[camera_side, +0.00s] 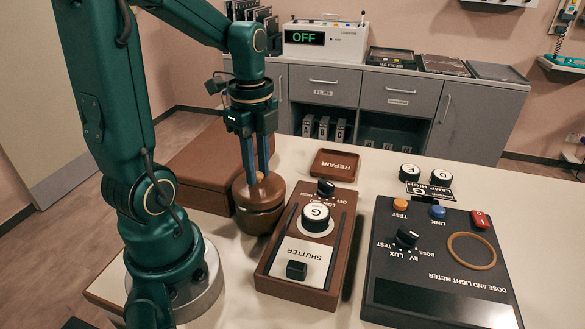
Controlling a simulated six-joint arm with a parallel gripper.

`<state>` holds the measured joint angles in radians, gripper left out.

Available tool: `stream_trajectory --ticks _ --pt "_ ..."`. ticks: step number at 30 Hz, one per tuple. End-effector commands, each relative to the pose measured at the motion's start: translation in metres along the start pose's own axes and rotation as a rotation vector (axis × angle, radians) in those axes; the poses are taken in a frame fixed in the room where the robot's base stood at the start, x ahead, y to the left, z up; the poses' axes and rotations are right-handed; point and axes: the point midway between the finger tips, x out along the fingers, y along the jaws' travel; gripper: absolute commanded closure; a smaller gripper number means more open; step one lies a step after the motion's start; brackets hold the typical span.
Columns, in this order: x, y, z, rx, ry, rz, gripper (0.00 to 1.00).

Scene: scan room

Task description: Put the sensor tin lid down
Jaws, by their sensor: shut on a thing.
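The sensor tin lid (259,194) is a round dark brown piece with a small light knob on top. My gripper (257,174) points straight down, its two blue fingers shut on the knob of the lid. The lid is right over the round brown tin (260,222), and its rim looks level. I cannot tell whether it rests on the tin or hangs just above it. The inside of the tin is hidden.
A brown shutter box (290,283) stands close to the tin's right. A brown case (205,160) is behind and left. The dose and light meter (440,270) is at right. A REPAIR tray (334,165) lies behind. Bare table (375,185) shows between them.

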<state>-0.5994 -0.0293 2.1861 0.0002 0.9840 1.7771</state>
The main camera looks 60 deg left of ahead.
Motion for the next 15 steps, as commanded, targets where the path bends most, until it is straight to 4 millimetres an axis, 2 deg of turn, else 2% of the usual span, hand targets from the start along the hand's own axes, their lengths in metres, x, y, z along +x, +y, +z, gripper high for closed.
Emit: stream_trajectory --ticks 3,6,15 --pt "0.016 0.001 0.0 0.0 0.001 0.006 1.0" --pt "0.022 0.001 0.0 0.0 0.001 0.003 1.0" --pt "0.023 0.0 0.0 0.0 0.0 0.001 1.0"
